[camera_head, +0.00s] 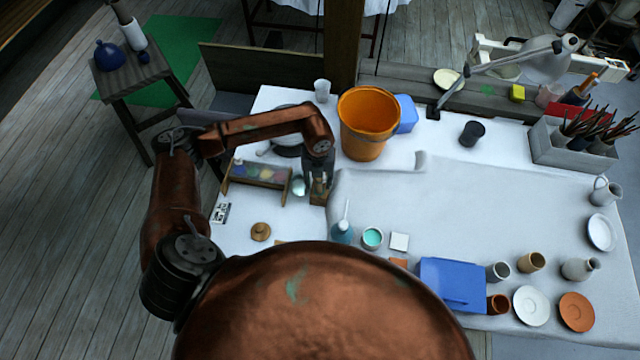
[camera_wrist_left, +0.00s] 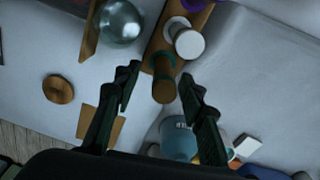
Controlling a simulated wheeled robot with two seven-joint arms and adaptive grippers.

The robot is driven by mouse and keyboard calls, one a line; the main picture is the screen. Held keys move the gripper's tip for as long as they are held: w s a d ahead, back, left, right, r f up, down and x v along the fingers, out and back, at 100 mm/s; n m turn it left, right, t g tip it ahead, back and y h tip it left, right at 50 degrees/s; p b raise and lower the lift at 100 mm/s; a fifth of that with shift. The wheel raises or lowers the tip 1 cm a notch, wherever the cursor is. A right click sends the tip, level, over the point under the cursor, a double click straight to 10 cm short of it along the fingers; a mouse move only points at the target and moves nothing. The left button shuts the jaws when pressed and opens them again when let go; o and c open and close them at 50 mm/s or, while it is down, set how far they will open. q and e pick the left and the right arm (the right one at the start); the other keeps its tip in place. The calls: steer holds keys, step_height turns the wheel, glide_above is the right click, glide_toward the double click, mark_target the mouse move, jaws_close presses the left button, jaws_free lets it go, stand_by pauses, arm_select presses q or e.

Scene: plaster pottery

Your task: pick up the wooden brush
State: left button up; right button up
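My left gripper (camera_head: 318,168) hangs over the left part of the white table, pointing down. In the left wrist view my left gripper (camera_wrist_left: 158,80) is open, one finger on each side of a short brown wooden piece (camera_wrist_left: 163,88) with a teal band. This piece seems to be the wooden brush's handle, but I cannot be sure. It stands at a narrow wooden holder (camera_wrist_left: 160,38), beside a white round-topped piece (camera_wrist_left: 188,43). No finger clearly touches it. In the head view the gripper mostly hides this spot. My right gripper is not in view.
An orange bucket (camera_head: 365,125) stands just behind right of the gripper. A wooden paint rack (camera_head: 258,182) and glass ball (camera_head: 299,186) lie left. A teal bottle (camera_head: 342,232) stands in front. Other brushes (camera_head: 590,125) fill a grey holder at far right. The table's middle is clear.

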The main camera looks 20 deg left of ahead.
mark_target(319, 187)
arm_select(q)
steer(key=f, duration=0.4)
steer(key=shift+w+f, duration=0.1)
steer(key=shift+w, duration=0.1)
steer(key=c, duration=0.8)
jaws_close()
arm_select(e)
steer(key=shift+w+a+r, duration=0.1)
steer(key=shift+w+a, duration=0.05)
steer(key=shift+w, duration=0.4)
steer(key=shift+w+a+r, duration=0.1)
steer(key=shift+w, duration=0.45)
